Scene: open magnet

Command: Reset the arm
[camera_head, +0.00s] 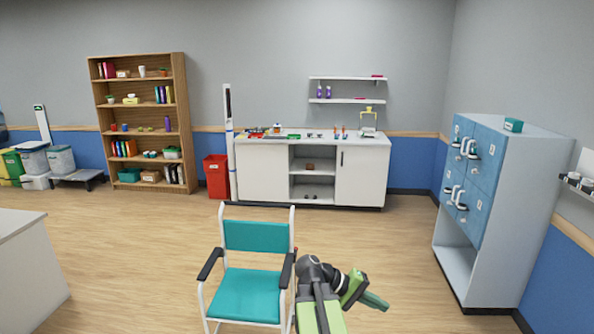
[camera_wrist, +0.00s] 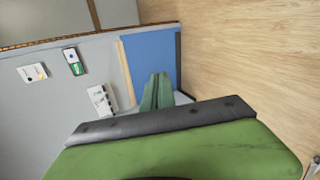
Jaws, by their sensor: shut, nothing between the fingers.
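My gripper (camera_head: 374,301) is at the lower middle of the head view, at the end of my green and black arm. It points to the right and slightly down, just right of the teal chair. In the wrist view my gripper (camera_wrist: 157,90) shows as two green fingers lying close together. It is shut with nothing between the fingers. In the head view no object touches it.
A teal chair (camera_head: 252,294) with black armrests stands just left of my arm. A blue-fronted locker cabinet (camera_head: 515,190) stands at the right wall. A white counter (camera_head: 263,172) and a wooden bookshelf (camera_head: 183,125) line the back wall. The wooden floor between is clear.

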